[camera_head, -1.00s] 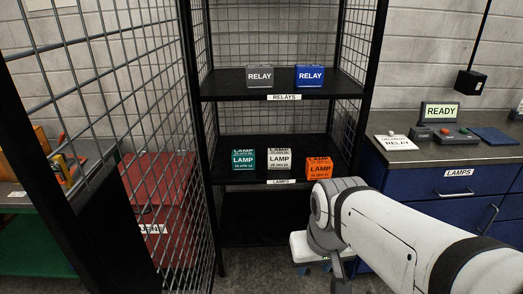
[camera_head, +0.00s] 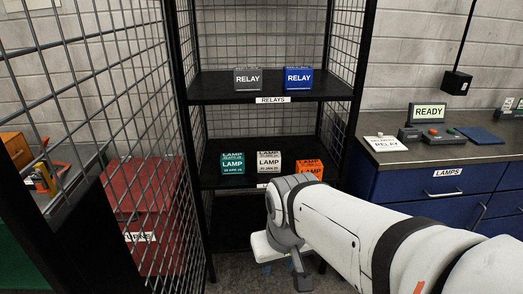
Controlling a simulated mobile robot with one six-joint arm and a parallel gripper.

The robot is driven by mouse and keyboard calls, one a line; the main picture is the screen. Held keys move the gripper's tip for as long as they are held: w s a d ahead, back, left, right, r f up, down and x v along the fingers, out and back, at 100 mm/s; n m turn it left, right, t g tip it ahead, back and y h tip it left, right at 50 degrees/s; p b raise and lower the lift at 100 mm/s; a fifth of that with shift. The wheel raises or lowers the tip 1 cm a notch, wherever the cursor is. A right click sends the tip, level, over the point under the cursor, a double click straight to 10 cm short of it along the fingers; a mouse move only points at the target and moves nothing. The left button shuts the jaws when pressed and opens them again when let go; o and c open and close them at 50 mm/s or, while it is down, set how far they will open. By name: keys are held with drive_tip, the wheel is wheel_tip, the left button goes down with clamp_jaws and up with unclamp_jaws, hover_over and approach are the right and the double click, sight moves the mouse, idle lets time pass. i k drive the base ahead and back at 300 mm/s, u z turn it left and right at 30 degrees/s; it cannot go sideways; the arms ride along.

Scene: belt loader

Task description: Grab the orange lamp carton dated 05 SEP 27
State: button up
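An orange lamp carton (camera_head: 309,168) stands on the lower shelf marked LAMPS, at its right end. My arm covers its lower part, and its date cannot be read here. A white lamp carton (camera_head: 269,163) and a teal lamp carton (camera_head: 233,163) stand to its left on the same shelf. My arm reaches in from the lower right, with its wrist in front of the shelf edge. My gripper (camera_head: 303,281) seems to hang below the wrist, mostly hidden; its fingers are not clear enough to tell open from shut.
A grey relay carton (camera_head: 248,79) and a blue relay carton (camera_head: 299,78) stand on the upper shelf. Wire mesh and black posts border the shelves. A counter (camera_head: 440,150) with a READY display (camera_head: 428,112) is at right. A red bin (camera_head: 146,190) stands behind the left mesh.

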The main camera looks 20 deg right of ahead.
sight(315, 167)
drive_tip(key=i, duration=0.9)
drive_tip(key=u, duration=0.05)
